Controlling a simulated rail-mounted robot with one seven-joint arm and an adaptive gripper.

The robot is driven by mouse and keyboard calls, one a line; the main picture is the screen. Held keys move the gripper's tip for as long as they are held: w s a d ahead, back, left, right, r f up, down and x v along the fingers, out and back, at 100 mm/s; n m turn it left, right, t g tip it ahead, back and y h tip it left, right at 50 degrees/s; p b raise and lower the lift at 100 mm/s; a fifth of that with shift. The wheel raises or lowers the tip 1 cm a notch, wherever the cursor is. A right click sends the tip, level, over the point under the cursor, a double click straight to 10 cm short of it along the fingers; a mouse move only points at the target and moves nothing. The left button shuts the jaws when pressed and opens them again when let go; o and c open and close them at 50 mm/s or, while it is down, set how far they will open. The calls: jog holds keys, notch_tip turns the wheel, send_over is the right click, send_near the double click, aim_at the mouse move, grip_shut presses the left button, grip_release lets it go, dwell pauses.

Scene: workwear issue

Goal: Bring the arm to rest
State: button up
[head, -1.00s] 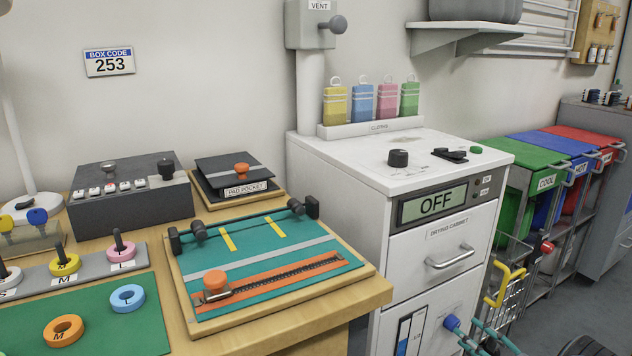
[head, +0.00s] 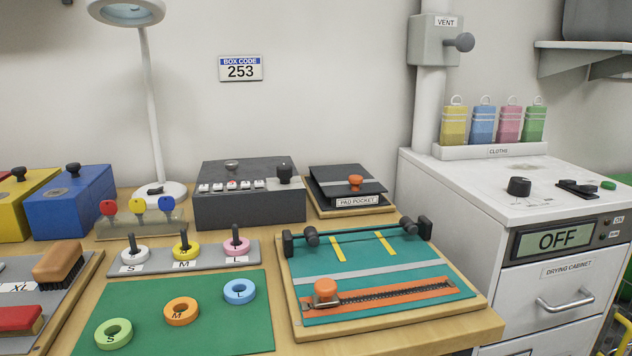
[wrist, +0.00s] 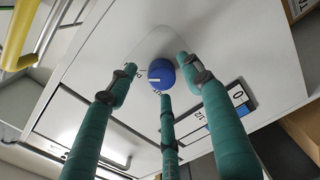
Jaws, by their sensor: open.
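My gripper (wrist: 163,95) shows in the wrist view with its teal fingers spread apart and nothing between them. A blue round knob (wrist: 161,75) on a white cabinet front (wrist: 235,35) lies beyond the fingertips. I cannot tell the exact gap between them. In the head view my gripper and arm are out of the picture.
The white drying cabinet (head: 450,180) reads OFF on its display (head: 557,240). The wooden bench (head: 400,338) carries a teal zip board (head: 370,262), a green ring mat (head: 215,318) and a dark lock box (head: 250,208). In the wrist view a yellow bar (wrist: 20,35) is at upper left.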

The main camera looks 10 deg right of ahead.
jog(key=s, duration=1.1)
jog(key=w+n+b, duration=1.2)
jog(key=n+b, duration=0.6)
jog(key=shift+w+a+r, duration=0.15)
jog(key=shift+w+a, duration=0.1)
